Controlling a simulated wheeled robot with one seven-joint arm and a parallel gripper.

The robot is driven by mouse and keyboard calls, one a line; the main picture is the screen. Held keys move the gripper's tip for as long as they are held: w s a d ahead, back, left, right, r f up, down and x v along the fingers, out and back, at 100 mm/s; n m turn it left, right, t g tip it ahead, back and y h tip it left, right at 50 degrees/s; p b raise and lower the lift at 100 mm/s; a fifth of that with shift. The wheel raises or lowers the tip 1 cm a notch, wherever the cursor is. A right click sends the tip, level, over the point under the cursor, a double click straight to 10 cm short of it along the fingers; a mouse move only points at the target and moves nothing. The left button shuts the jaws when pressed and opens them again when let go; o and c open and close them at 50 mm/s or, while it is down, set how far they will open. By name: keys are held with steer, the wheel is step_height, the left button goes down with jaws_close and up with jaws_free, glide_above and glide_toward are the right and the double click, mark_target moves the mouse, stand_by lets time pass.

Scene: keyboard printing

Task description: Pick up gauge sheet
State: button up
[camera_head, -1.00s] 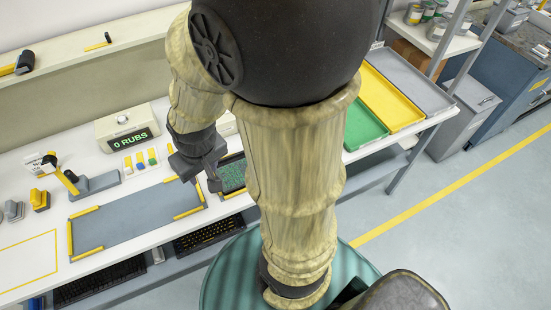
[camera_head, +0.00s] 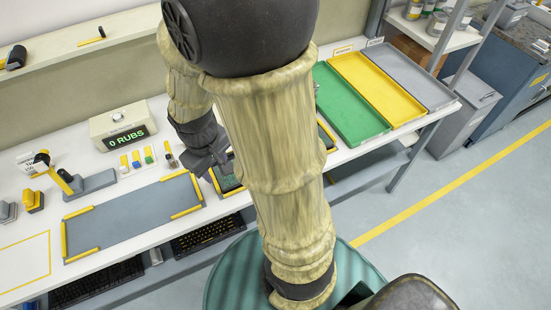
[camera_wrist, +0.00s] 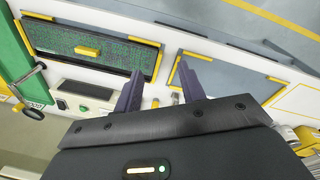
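My gripper (camera_wrist: 161,68) is open and empty, with its two dark fingers apart in the wrist view. In the head view, my gripper (camera_head: 214,172) is above the white bench, at the left edge of a dark-framed panel with a green pattern (camera_head: 229,178). I cannot tell whether this panel is the gauge sheet. No other sheet is clearly identifiable as it. My arm hides part of the panel in the head view.
A grey mat (camera_head: 130,218) with yellow corner strips lies left of my gripper. A box reading "0 RUBS" (camera_head: 124,130) and small coloured bottles stand behind. Green (camera_head: 350,105), yellow (camera_head: 372,90) and grey trays lie at the right. Keyboards (camera_head: 205,236) sit below the bench.

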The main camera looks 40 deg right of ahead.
steer(key=w+d+f+n+g+h+b, duration=0.1)
steer(key=w+d+f+n+h+b, duration=0.1)
steer(key=f+n+h+b, duration=0.1)
steer(key=w+d+f+n+g+h+b, duration=0.1)
steer(key=w+d+f+n+h+b, duration=0.2)
steer(key=f+b, duration=0.2)
steer(key=w+d+f+n+g+h+b, duration=0.2)
steer(key=w+d+f+n+h+b, duration=0.1)
steer(key=f, duration=0.5)
steer(key=shift+d+n+b, duration=0.25)
steer(key=shift+n+b, duration=0.3)
steer(key=shift+n, duration=0.05)
steer(key=w+n+h+b, duration=0.1)
steer(key=w+n+h, duration=0.1)
steer(key=shift+w+d+h+b, duration=0.3)
steer(key=shift+d+h+b, duration=0.05)
steer(key=shift+h, duration=0.05)
steer(key=shift+w+r+h, duration=0.2)
steer(key=shift+w+h, duration=0.1)
steer(key=shift+d+r, duration=0.1)
steer(key=shift+r, duration=0.05)
steer(key=shift+d, duration=0.1)
steer(key=x, duration=1.1)
steer(key=shift+s+d+p, duration=0.1)
steer(key=shift+d+p, duration=0.1)
steer(key=shift+p, duration=0.1)
steer(key=shift+d+f, duration=0.25)
steer(key=shift+f, duration=0.1)
